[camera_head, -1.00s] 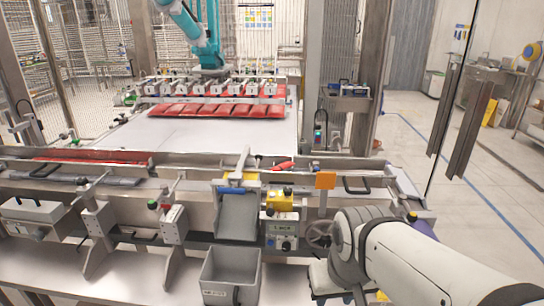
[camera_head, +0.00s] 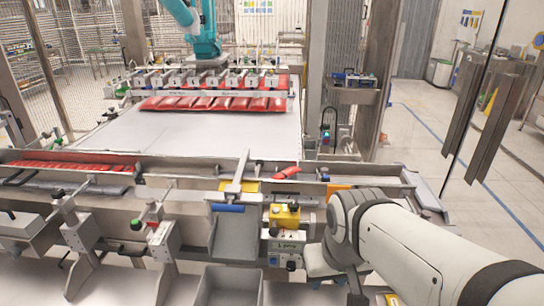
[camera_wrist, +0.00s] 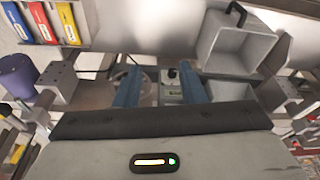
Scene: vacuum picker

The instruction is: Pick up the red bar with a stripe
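A small red object (camera_head: 286,172) lies near the far rail, right of centre in the head view; I cannot make out a stripe on it. Several red packs (camera_head: 215,104) lie in a row under the picker head at the back. More red pieces (camera_head: 75,167) lie in the left channel. Which one is the striped bar I cannot tell. My gripper (camera_wrist: 160,88) shows two blue fingers spread apart in the wrist view, with nothing between them. No red bar shows in the wrist view. In the head view my gripper's fingers are hidden.
A grey chute (camera_head: 236,238) leads down to a grey bin (camera_head: 228,288), which also shows in the wrist view (camera_wrist: 235,45). A yellow-topped control box (camera_head: 285,216) stands beside the chute. Metal rails and brackets (camera_head: 76,236) crowd the front. The white belt (camera_head: 200,135) is clear.

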